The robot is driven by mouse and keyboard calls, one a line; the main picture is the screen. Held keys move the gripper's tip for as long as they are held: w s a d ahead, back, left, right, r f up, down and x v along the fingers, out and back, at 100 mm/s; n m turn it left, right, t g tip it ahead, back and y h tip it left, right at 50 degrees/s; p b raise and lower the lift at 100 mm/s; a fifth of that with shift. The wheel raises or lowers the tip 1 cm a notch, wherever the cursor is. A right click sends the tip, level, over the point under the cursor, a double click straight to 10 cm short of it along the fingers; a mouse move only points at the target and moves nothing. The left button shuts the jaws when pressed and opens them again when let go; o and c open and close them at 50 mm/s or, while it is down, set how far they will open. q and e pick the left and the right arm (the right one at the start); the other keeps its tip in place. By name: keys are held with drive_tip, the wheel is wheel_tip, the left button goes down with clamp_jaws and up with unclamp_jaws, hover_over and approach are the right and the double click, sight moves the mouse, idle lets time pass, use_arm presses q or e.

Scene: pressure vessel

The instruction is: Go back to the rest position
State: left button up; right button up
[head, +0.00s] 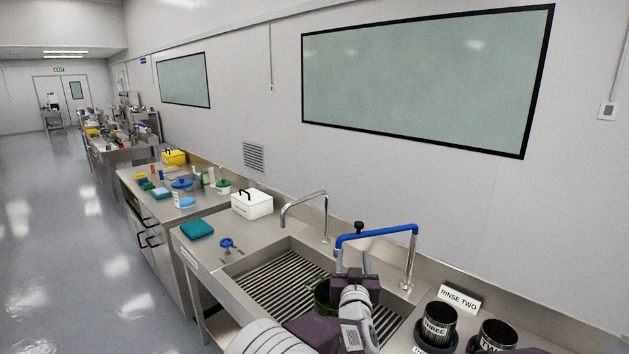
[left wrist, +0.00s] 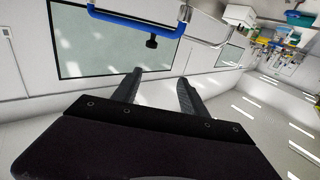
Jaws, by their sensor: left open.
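My left gripper (head: 357,274) is over the right end of the sink, close to the blue-handled tap, and its arm comes up from the bottom edge. In the left wrist view the two fingers of the left gripper (left wrist: 157,90) are spread apart with nothing between them. The blue tap spout (head: 376,235) shows just beyond the gripper, and it also shows at the top of the left wrist view (left wrist: 135,22). A dark green round thing (head: 325,296) is partly hidden behind the gripper in the sink. My right gripper is in neither view.
The sink (head: 275,283) has a ribbed floor. Black cups (head: 439,321) stand at the right by a "RINSE TWO" sign (head: 459,296). A white box (head: 252,204), a teal cloth (head: 197,229) and a blue-wheeled valve (head: 227,245) are on the left counter. The floor at left is clear.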

use_arm(q)
drive_tip(key=w+a+r+n+y, duration=0.2)
drive_tip(key=w+a+r, duration=0.2)
drive_tip(key=w+a, duration=0.15)
drive_tip(key=s+a+r+y, duration=0.1)
drive_tip(key=s+a, duration=0.1)
drive_tip(key=a, duration=0.6)
drive_tip(key=s+a+r, duration=0.2)
drive_tip(key=a, duration=0.7)
drive_tip(key=s+a+f+m+g+h, duration=0.1)
drive_tip(key=s+a+f+g, duration=0.25)
drive_tip(key=s+f, duration=0.4)
drive_tip(key=s+a+f+g, duration=0.2)
drive_tip(key=s+f+g, duration=0.3)
drive_tip(key=s+f, duration=0.25)
drive_tip(key=s+f+g, duration=0.4)
drive_tip(key=s+f, duration=0.1)
drive_tip(key=s, duration=0.5)
drive_tip(key=s+f+g, duration=0.4)
drive_tip(key=s+f, duration=0.2)
drive_tip(key=s, duration=0.4)
drive_tip(key=shift+h, duration=0.3)
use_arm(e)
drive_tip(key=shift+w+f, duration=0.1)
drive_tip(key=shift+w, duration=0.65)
use_arm(q)
drive_tip(key=shift+r+g, duration=0.1)
drive_tip(key=shift+g, duration=0.15)
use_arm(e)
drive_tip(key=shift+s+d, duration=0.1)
